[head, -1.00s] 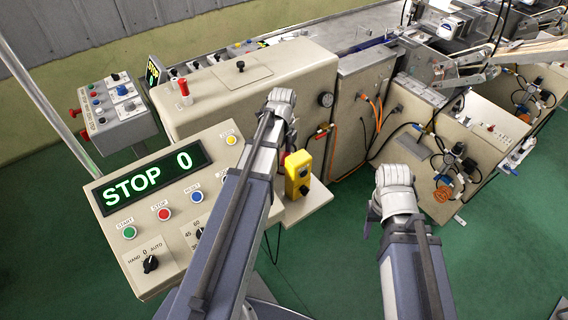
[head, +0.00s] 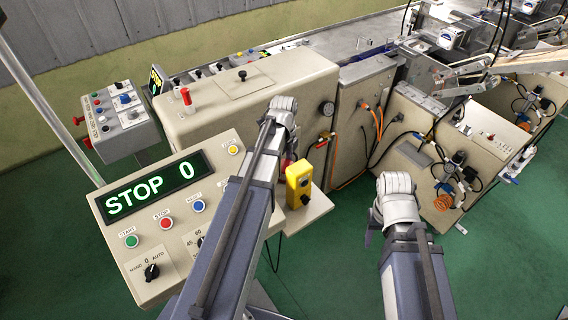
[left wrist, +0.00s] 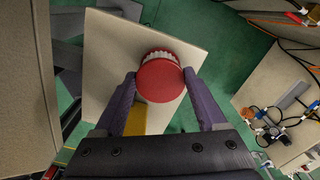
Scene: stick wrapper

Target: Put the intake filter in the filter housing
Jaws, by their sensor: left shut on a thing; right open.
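The intake filter (left wrist: 160,78) has a red round cap and a white pleated side. In the left wrist view it sits between the two fingers of my left gripper (left wrist: 160,86), which is shut on it. A beige shelf (left wrist: 104,62) lies below it. In the head view my left gripper is mostly hidden behind its own arm, with a little red showing beside it. My right gripper (head: 369,237) is open, mostly hidden by its wrist, over the green floor to the right. I cannot make out the filter housing in either view.
A yellow button box (head: 298,182) stands on the shelf by my left arm. The control panel (head: 165,205) reading STOP 0 is at left, and the beige machine cabinet (head: 230,110) is behind. Hoses and cables hang at right. Green floor is clear around my right arm.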

